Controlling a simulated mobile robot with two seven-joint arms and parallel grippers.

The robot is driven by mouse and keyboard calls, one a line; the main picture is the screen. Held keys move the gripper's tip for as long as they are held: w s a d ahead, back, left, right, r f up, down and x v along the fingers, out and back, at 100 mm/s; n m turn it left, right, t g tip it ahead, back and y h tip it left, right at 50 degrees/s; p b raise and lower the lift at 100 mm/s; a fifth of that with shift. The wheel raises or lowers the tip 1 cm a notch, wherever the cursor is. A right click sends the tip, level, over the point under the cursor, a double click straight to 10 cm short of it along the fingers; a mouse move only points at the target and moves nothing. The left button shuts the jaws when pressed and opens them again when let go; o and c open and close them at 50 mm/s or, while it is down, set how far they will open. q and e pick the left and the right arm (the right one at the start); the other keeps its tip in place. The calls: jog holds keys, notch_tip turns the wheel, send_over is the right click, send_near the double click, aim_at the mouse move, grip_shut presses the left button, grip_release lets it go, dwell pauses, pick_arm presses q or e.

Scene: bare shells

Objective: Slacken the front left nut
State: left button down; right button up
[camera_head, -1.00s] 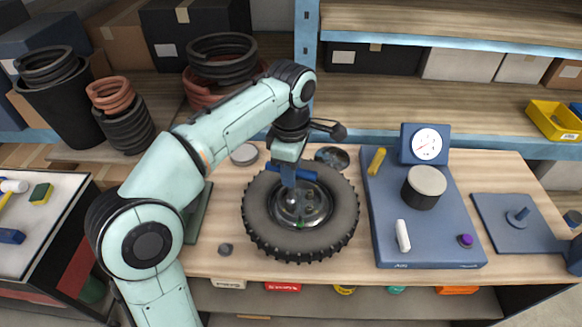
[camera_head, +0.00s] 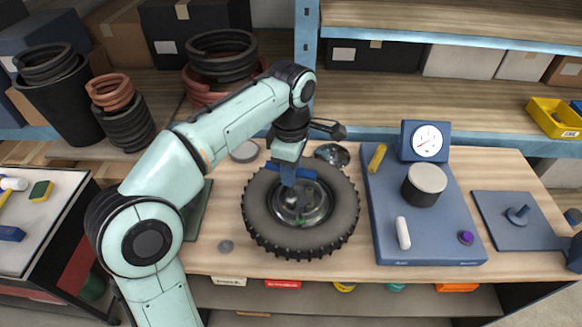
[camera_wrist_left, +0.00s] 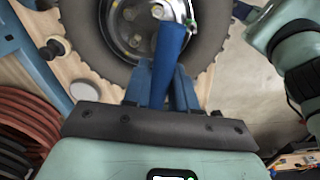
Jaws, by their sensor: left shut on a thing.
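A black knobby tyre (camera_head: 258,230) lies flat on the bench, with a shiny dark metal hub (camera_head: 316,212) in its middle. My left gripper (camera_head: 289,180) is over the far part of the hub, pointing down. It is shut on the blue handle (camera_wrist_left: 172,45) of a wrench, which shows best in the left wrist view. The wrench's silver head (camera_wrist_left: 172,10) is at the hub, cut off by the top edge of that view. Small nuts or studs show on the hub, but I cannot tell which is the front left one, or whether the head sits on one.
A blue board (camera_head: 440,240) with a gauge (camera_head: 427,142), a dark cylinder (camera_head: 425,185) and a white rod (camera_head: 403,233) lies right of the tyre. A metal bowl (camera_head: 332,155) stands behind it.

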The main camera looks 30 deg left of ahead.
pick_arm(q)
jog(key=shift+f, duration=0.25)
dwell(0.4)
jog(key=shift+r+n, duration=0.1)
jog(key=shift+n, duration=1.3)
pick_arm(e)
jog(key=shift+w+r, duration=0.25)
jog(key=shift+r, duration=0.05)
pick_arm(q)
jog(key=shift+n+p, duration=0.45)
jog(key=shift+n, duration=0.95)
pick_arm(e)
jog(key=shift+w+r, duration=0.3)
jog(key=shift+w+r, duration=0.1)
